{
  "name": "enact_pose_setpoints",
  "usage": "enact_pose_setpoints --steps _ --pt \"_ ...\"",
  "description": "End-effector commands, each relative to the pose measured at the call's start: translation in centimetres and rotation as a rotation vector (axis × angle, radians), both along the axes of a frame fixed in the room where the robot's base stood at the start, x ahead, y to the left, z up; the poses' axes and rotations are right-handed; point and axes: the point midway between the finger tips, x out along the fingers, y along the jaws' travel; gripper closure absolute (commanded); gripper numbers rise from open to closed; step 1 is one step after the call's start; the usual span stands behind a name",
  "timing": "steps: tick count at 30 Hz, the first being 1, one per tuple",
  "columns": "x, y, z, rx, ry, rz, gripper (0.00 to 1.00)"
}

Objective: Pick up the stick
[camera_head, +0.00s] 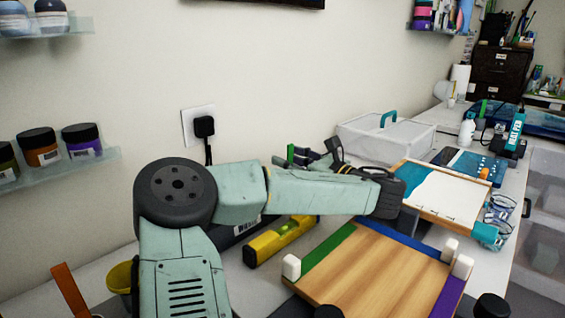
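A flat orange-brown strip (70,291) stands tilted at the lower left, cut off by the bottom edge. It is the most stick-like thing in view, but I cannot tell for sure that it is the stick. A yellow cup (119,278) stands just right of it, partly behind my arm. My pale green arm reaches across the picture to the right and ends in dark parts over the bench. My gripper (388,197) is at this dark end, well right of the strip and apart from it. Its fingers cannot be made out.
A wooden board with coloured edges and white corner blocks (375,270) lies at the front. A white-topped tray (443,196), a clear lidded box (384,137) and bottles fill the right. Wall shelves (60,170) hold jars.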

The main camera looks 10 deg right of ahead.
Motion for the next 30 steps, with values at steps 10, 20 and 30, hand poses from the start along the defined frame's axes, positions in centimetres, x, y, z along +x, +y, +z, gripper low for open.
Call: enact_pose_setpoints --steps 10,20,30 --pt "-0.07 0.0 -0.1 0.0 0.0 0.0 0.67" --pt "-0.07 0.01 -0.07 0.0 0.0 0.0 0.89" --pt "-0.06 0.02 -0.06 0.0 0.0 0.0 1.0"
